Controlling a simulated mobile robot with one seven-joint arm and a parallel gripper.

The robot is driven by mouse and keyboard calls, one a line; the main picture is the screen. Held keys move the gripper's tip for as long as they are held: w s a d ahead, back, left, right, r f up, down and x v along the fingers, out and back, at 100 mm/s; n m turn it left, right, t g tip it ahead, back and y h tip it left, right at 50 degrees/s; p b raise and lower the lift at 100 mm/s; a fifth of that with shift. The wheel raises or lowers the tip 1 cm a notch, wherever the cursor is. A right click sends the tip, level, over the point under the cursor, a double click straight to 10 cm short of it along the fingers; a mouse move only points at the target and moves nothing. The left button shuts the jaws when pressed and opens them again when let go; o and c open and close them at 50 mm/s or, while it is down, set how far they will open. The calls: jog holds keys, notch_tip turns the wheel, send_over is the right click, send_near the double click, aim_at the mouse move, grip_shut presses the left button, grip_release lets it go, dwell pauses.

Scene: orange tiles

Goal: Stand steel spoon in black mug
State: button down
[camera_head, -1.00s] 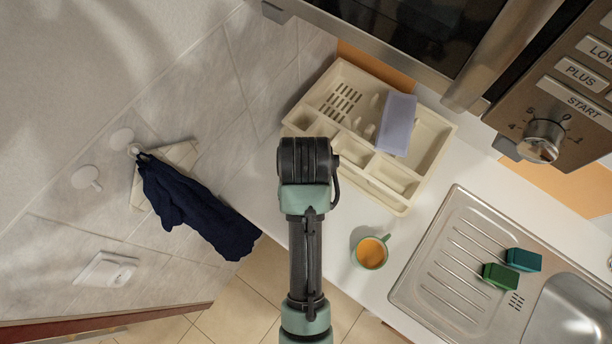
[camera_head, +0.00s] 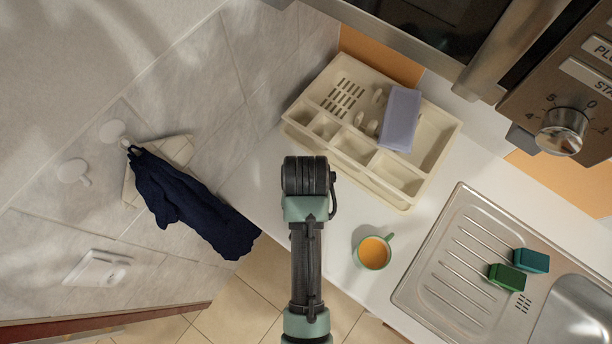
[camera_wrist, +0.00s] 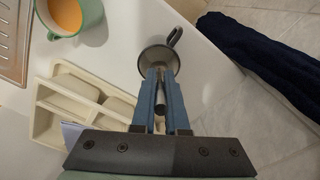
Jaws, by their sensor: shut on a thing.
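The black mug (camera_wrist: 158,57) stands upright on the white counter in the wrist view, its dark handle toward the upper right and its grey inside showing. My gripper (camera_wrist: 160,74) is shut on the steel spoon (camera_wrist: 160,98), whose dark grey end shows between the two blue fingers. The fingertips overlap the mug's near rim in the picture. The spoon's far end is hidden, so I cannot tell whether it is inside the mug. In the head view my own arm covers the gripper, and neither mug nor spoon can be made out.
A green cup of orange drink (camera_head: 372,253) stands close by on the counter. A cream cutlery tray (camera_head: 416,186) with a lilac block (camera_head: 400,118) lies behind. The sink (camera_head: 440,262) is at right, the microwave (camera_head: 420,30) above. A dark blue cloth (camera_head: 185,205) hangs at left.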

jog(key=shift+f+b, duration=0.9)
jog(key=shift+f, duration=0.95)
jog(key=c, duration=0.9)
grip_release()
jog(key=shift+o, duration=0.2)
jog(key=r, duration=0.3)
jog(key=r+p, duration=0.1)
jog(key=r, duration=0.3)
jog(key=r+p, duration=0.1)
jog(key=r, duration=0.3)
jog(key=shift+s+r, duration=0.2)
jog(key=shift+s, duration=0.05)
jog(key=shift+r+p, duration=0.8)
